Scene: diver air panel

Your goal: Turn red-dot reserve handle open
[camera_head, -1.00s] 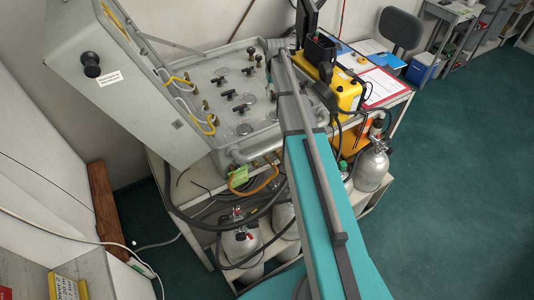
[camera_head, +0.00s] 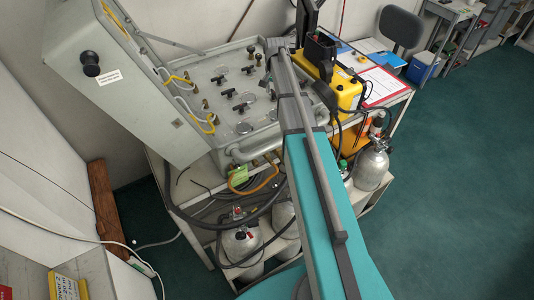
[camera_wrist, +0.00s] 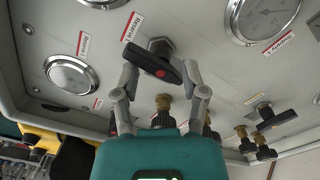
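The reserve handle is a black bar with a red dot (camera_wrist: 152,64) on the grey panel, upper middle of the wrist view. It lies slanted, its left end higher than its right. A label reading "Reserve" is beside its left end. My gripper (camera_wrist: 161,74) is open, with one finger on each side of the handle. The right finger is close to the handle's right end; I cannot tell whether it touches. In the head view the panel (camera_head: 207,92) shows several small black handles, and I cannot tell which has the red dot.
A large gauge (camera_wrist: 262,16) is right of the handle and a smaller one (camera_wrist: 71,74) left. Another black handle (camera_wrist: 276,118) and brass fittings are at lower right. In the head view, a yellow case (camera_head: 347,92) stands right of the panel, with silver cylinders (camera_head: 371,168) nearby.

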